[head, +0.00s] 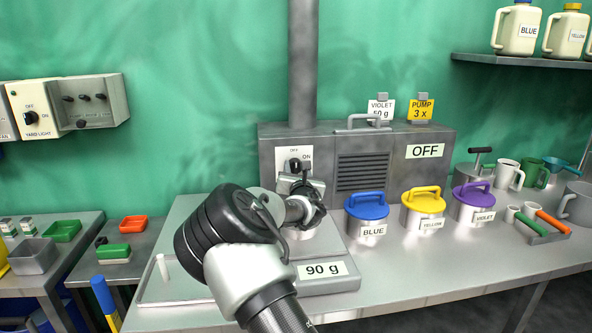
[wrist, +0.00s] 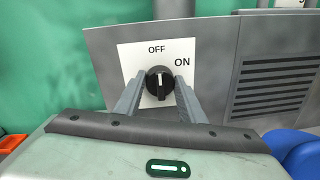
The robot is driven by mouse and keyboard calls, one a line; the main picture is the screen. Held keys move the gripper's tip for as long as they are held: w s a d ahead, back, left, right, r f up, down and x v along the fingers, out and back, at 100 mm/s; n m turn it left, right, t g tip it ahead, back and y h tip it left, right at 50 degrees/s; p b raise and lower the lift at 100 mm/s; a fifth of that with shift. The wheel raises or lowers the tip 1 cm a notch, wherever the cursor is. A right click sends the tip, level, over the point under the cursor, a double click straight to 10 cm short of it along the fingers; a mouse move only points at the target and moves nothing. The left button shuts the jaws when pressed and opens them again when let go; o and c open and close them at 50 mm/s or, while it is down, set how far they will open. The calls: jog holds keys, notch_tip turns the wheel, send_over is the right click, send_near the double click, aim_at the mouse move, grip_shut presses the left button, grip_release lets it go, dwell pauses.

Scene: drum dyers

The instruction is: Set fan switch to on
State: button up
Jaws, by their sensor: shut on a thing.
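A black rotary knob (wrist: 159,83) sits on a white plate marked OFF and ON, on the front of a grey metal housing. Its white pointer line stands about upright, toward OFF. In the head view the plate (head: 308,152) shows above my wrist, and the knob is partly covered. My gripper (wrist: 159,90) faces the plate, with one finger on each side of the knob, shut on it. The housing (head: 270,150) has a vent, a pipe and a sign (head: 427,151) reading OFF. A label ending in FAN shows at the far left edge, on a cut-off box (head: 5,118).
A YARD LIGHT switch box (head: 32,108) and a grey control box (head: 92,101) hang on the left wall. Below my arm is a scale marked 90 g (head: 320,270). Blue (head: 367,208), yellow (head: 422,212) and violet (head: 474,203) lidded pots stand to its right.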

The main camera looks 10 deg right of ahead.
jog(key=shift+m+b, duration=0.3)
jog(key=shift+f+m+b, duration=0.1)
jog(key=shift+m+b, duration=0.4)
jog(key=shift+b, duration=0.05)
jog(key=m+b, duration=0.3)
jog(key=m, duration=0.1)
jog(key=shift+d, duration=0.15)
jog(key=m+b, duration=0.3)
jog(key=m, duration=0.2)
jog(key=shift+m+g+b, duration=0.3)
jog(key=shift+m+b, duration=0.05)
jog(key=shift+m, duration=0.05)
jog(key=o, duration=1)
jog(key=shift+o, duration=0.2)
jog(key=s+r+p, duration=0.1)
jog(key=s, duration=1.6)
jog(key=shift+s, duration=0.2)
